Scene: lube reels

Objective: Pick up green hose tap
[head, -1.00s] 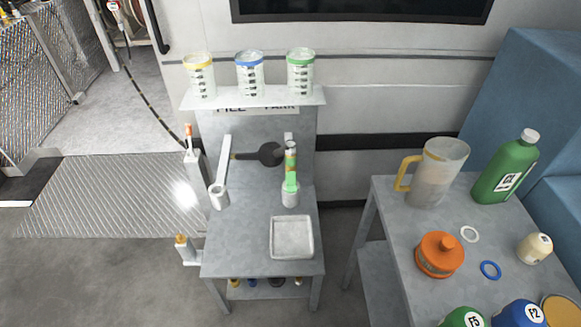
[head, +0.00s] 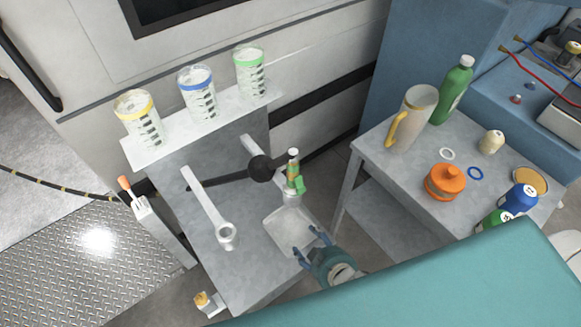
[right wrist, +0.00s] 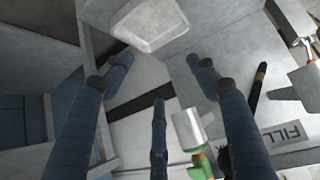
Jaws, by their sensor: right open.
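The green hose tap (head: 297,182) stands upright in a holder on the grey stand, with a pale tip on top. In the right wrist view a green tap part (right wrist: 201,165) shows at the bottom edge, partly cut off, below a whitish cylinder. My right gripper (head: 310,242) is open and empty, over the near edge of the stand, apart from the tap and nearer to me. Its blue fingers also show in the right wrist view (right wrist: 158,75), spread apart. My left gripper is not in view.
A white tray (head: 280,232) lies on the stand beside the tap, partly behind my right gripper. A grey wrench-like holder (head: 207,205) is to the left. Measuring cups (head: 198,93) stand on the upper shelf. A side table (head: 409,185) at right holds a jug, bottles and an orange container.

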